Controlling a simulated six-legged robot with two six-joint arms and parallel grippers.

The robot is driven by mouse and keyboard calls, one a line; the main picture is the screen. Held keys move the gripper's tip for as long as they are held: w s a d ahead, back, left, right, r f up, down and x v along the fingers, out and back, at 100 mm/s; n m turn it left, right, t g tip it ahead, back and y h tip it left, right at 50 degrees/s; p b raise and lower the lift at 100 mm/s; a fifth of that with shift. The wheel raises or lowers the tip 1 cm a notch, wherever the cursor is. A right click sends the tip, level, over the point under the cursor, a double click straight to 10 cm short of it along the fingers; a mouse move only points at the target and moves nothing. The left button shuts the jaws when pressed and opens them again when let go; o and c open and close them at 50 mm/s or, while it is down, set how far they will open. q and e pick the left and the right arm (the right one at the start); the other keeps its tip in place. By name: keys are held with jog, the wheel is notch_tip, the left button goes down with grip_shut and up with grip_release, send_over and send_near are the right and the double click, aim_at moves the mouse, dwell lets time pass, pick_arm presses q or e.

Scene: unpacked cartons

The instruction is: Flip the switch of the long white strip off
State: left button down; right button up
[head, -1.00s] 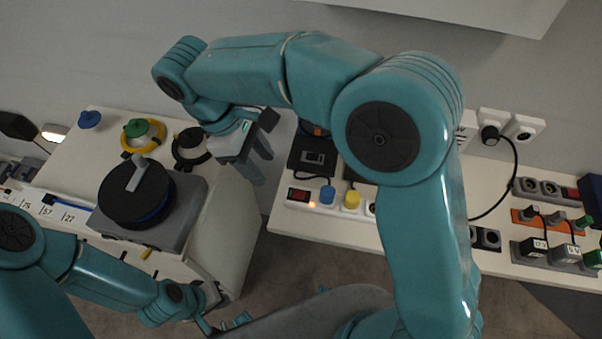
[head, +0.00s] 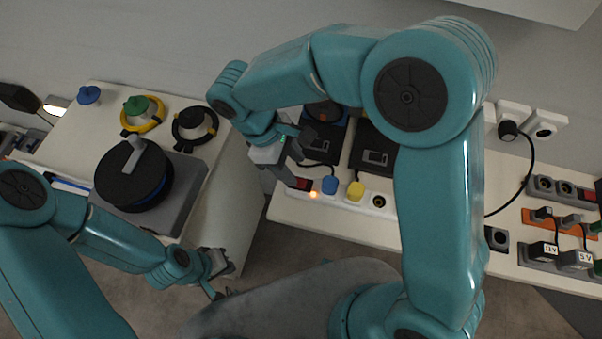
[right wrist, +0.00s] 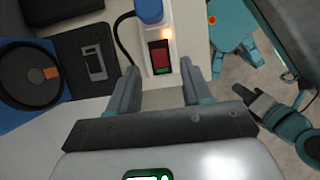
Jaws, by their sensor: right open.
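The long white strip (head: 378,200) lies along the front of the right-hand bench. Its red rocker switch (head: 300,184) is at the left end, beside a glowing orange lamp (head: 313,195). A blue plug (head: 330,185) and a yellow plug (head: 355,190) sit in it. My right gripper (head: 296,168) is open and empty, over the strip's left end. In the right wrist view the switch (right wrist: 160,57) shows between and just beyond the two separated fingertips; contact is not visible. My left gripper (head: 217,272) is low beside the left cabinet; its jaws are unclear.
A black reel (head: 132,175) on a grey base stands on the left cabinet. Dark boxes (head: 373,150) stand behind the strip. An orange strip (head: 560,228) and black adapters (head: 540,251) lie at the right. A gap separates the cabinet and bench.

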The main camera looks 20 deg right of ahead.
aim_at(305, 183)
jog(key=x, duration=0.4)
jog(key=shift+d+f, duration=0.1)
jog(key=shift+f, duration=0.2)
jog(key=shift+s+d+f, duration=0.1)
jog(key=shift+d+f, duration=0.15)
jog(key=shift+f, duration=0.15)
grip_shut()
jog(key=shift+s+d+f+t+y+b, duration=0.1)
jog(key=shift+d+f+t+y+b, duration=0.1)
jog(key=shift+t+y+b, duration=0.55)
jog(key=shift+s+d+r+y+b, duration=0.1)
jog(key=shift+y+b, duration=0.25)
jog(key=shift+b, duration=0.35)
